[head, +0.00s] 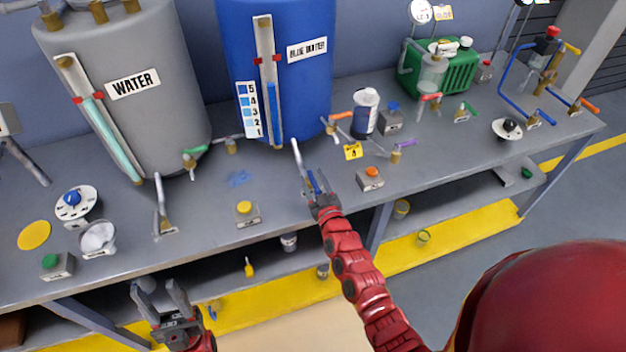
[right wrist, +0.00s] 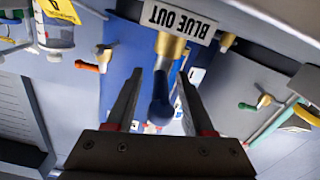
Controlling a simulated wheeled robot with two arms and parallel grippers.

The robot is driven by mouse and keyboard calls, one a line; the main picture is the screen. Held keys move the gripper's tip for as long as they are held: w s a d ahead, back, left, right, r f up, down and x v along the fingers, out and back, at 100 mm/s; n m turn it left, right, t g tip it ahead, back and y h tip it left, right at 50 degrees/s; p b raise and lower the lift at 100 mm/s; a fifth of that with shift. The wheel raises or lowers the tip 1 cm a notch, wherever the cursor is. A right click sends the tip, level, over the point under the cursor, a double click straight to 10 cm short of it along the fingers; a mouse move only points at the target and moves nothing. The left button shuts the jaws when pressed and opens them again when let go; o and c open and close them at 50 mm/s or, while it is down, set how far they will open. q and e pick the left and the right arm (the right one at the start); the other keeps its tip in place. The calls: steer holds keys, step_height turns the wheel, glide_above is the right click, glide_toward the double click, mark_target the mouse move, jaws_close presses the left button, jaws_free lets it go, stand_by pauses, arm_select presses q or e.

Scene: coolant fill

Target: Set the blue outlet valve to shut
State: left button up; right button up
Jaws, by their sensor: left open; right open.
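The blue outlet valve shows in the right wrist view as a brass body (right wrist: 172,46) with a dark blue lever (right wrist: 160,110), beside an upside-down "BLUE OUT" label (right wrist: 178,20). My right gripper (right wrist: 161,76) is open, with one finger on each side of the lever; I see no clear contact. In the head view my right gripper (head: 314,183) is at the bench's front edge below the blue tank (head: 285,85), largely hiding the valve body. The lever points back toward my gripper's palm. My left gripper (head: 163,300) is open and empty, in front of the bench.
The grey water tank (head: 135,90) with its own outlet stands left of the blue tank. A box with a yellow button (head: 244,208) and one with an orange button (head: 371,174) flank the valve. A lower shelf runs beneath the bench.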

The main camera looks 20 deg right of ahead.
jaws_close()
stand_by(1.4)
